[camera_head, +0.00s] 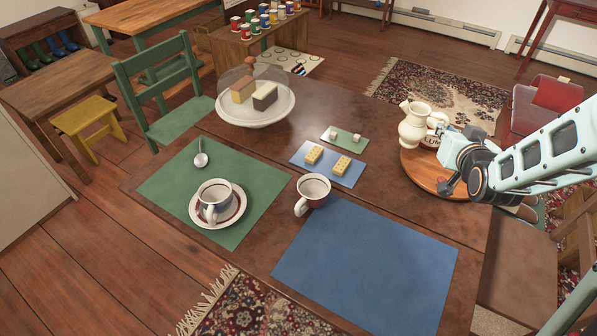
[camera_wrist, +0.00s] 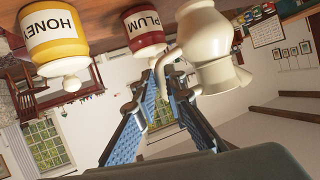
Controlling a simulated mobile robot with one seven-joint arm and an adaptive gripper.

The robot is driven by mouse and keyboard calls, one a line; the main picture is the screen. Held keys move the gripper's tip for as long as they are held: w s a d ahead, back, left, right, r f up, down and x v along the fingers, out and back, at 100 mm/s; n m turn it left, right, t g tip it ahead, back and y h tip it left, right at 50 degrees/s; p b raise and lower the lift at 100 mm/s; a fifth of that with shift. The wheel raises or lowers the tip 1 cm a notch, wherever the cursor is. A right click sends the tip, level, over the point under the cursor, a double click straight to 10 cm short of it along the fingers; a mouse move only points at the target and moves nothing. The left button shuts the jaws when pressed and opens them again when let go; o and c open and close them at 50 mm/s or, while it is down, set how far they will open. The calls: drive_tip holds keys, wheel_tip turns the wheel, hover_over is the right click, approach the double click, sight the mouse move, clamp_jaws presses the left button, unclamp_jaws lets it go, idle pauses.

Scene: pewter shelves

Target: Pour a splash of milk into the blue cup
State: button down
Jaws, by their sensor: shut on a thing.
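A cream milk jug (camera_head: 411,132) is upright at the back left of the round wooden board (camera_head: 424,178). It also shows inverted in the wrist view (camera_wrist: 208,45). My gripper (camera_head: 446,151) comes in from the right, and its fingers (camera_wrist: 160,80) are shut on the jug's handle. I cannot tell whether the jug's base touches the board. A white cup with a bluish band (camera_head: 213,194) stands on a red-banded saucer (camera_head: 238,214) on the green mat. Another white cup, with a dark red band (camera_head: 316,190), stands on the table right of it. What is inside the cups is unclear.
A plum jar (camera_wrist: 143,28) and a honey jar (camera_wrist: 54,38) are close to the jug. Biscuits lie on a small blue mat (camera_head: 324,174). A glass-domed cake stand (camera_head: 255,118) is at the back left. The large blue mat (camera_head: 365,262) is bare.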

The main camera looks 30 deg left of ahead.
drive_tip(key=s+a+f+n+g+y+p, duration=0.2)
drive_tip(key=s+a, duration=0.3)
drive_tip(key=a, duration=0.5)
drive_tip(key=s+a+f+n+g+y+p, duration=0.2)
drive_tip(key=s+a+n+g+y, duration=0.2)
drive_tip(key=a, duration=0.7)
drive_tip(key=s+a+f+n+g+y+p, duration=0.2)
drive_tip(key=s+a+n, duration=0.3)
drive_tip(key=a, duration=0.5)
drive_tip(key=shift+s+a+f+g+y, duration=0.1)
drive_tip(key=shift+s+a+g+y, duration=0.1)
drive_tip(key=shift+s+g+y, duration=0.3)
drive_tip(key=shift+s+a+f+g+y, duration=0.1)
drive_tip(key=shift+s+a+g+y, duration=0.1)
drive_tip(key=shift+s, duration=0.5)
drive_tip(key=shift+w+d+r+n, duration=0.1)
drive_tip(key=shift+d+r+n, duration=0.05)
drive_tip(key=shift+n, duration=0.15)
